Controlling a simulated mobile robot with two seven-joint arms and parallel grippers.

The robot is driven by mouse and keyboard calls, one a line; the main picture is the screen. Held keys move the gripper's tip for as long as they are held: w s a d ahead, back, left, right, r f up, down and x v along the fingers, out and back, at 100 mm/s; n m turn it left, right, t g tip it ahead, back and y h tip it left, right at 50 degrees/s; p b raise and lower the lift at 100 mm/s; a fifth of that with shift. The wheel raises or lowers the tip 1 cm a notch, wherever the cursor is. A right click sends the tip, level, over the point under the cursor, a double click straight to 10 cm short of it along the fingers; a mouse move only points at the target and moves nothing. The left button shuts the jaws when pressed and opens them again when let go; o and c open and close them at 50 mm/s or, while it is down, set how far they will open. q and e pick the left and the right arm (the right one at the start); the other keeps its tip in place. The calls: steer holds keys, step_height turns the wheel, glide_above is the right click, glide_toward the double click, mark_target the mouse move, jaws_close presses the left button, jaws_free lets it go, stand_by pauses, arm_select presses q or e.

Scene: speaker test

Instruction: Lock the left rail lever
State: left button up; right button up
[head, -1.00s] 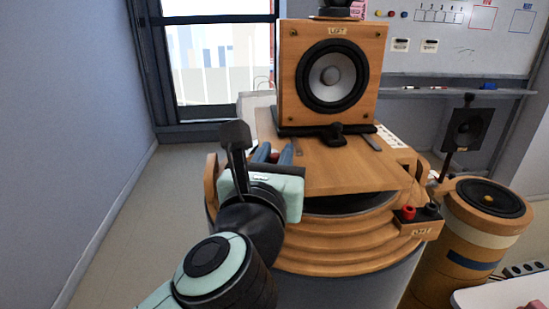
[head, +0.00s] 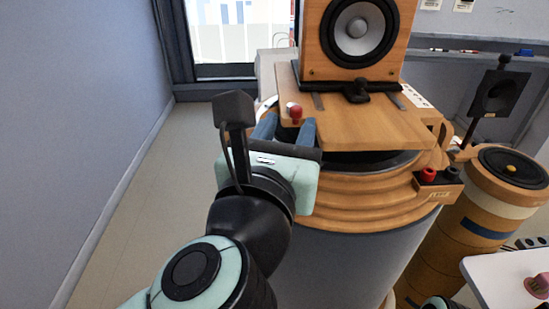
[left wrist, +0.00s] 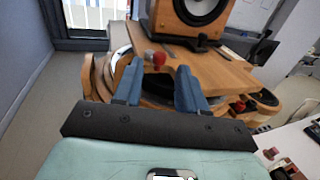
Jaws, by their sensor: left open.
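A short lever with a red knob (head: 294,112) stands at the left front corner of the wooden top plate (head: 380,128). In the left wrist view the red knob (left wrist: 157,57) shows just beyond the fingertips, close to the line midway between them. My left gripper (head: 288,122) has its two blue fingers apart, with nothing held between them. In the left wrist view the open fingers (left wrist: 160,72) point toward the knob. I cannot tell whether a finger touches the lever.
A wooden speaker (head: 357,40) stands on the plate behind the lever, with a black clamp (head: 356,91) at its foot. A box with red and black terminals (head: 437,184) sits at the front right. Open floor lies to the left.

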arm_select(q)
steer(key=v, duration=0.7)
arm_select(e)
steer(key=shift+w+a+r, duration=0.1)
steer(key=shift+w+r, duration=0.35)
steer(key=shift+w, duration=0.05)
arm_select(q)
steer(key=shift+s, duration=0.15)
arm_select(e)
steer(key=shift+s, duration=0.1)
